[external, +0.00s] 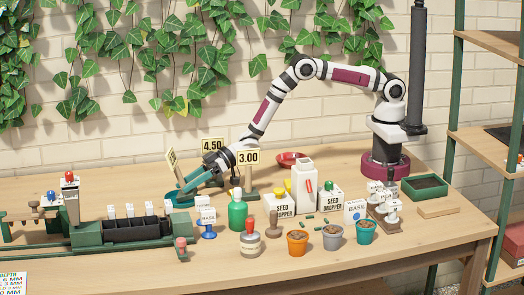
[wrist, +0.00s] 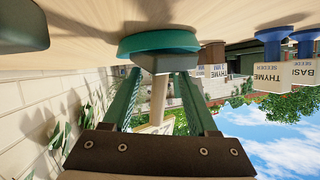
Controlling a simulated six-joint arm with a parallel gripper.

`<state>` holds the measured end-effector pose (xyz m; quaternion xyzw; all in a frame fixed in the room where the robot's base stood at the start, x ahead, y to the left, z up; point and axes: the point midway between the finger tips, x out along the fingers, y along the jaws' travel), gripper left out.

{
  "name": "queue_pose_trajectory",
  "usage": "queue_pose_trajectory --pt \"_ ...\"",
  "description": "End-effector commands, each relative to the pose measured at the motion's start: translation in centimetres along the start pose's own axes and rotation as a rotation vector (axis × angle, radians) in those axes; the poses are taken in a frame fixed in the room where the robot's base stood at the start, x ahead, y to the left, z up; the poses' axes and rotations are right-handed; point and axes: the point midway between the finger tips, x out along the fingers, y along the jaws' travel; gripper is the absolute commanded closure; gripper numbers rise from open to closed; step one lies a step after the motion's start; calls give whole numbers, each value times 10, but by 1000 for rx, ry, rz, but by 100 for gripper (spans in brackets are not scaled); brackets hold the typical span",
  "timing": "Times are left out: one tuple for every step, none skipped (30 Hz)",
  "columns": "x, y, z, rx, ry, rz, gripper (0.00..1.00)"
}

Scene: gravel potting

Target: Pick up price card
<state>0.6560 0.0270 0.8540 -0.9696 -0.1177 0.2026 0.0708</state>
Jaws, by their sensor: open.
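Several yellow price cards stand on holders at the back of the bench: one reads 4.50 (external: 212,145), one reads 3.00 (external: 248,157), and one at the left (external: 171,157) is turned nearly edge-on. My gripper (external: 193,183) reaches down and left among them, low over a teal dish (external: 173,200). In the wrist view my gripper (wrist: 158,76) has its two green fingers apart.
A green tray machine (external: 135,232) fills the left. Small pots (external: 297,243) line the front. A red dish (external: 290,158) sits behind.

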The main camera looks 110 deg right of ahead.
Motion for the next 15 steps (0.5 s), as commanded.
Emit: queue_pose_trajectory --pt "8 -1 1 0 0 -1 41" --pt "12 -1 0 -1 1 -1 41" --pt "15 -1 0 -1 0 -1 41" --pt "17 -1 0 0 -1 0 41" --pt "18 -1 0 0 0 0 41" --pt "18 -1 0 0 0 0 41" --pt "18 -1 0 0 0 0 41" --pt "18 -1 0 0 0 0 41" --pt "18 -1 0 0 0 0 41" --pt "18 -1 0 0 0 0 41" --pt "18 -1 0 0 0 0 46" --pt "18 -1 0 0 0 0 54" --pt "18 -1 0 0 0 0 59" --pt "18 -1 0 0 -1 0 64" --pt "17 -1 0 0 0 0 72"
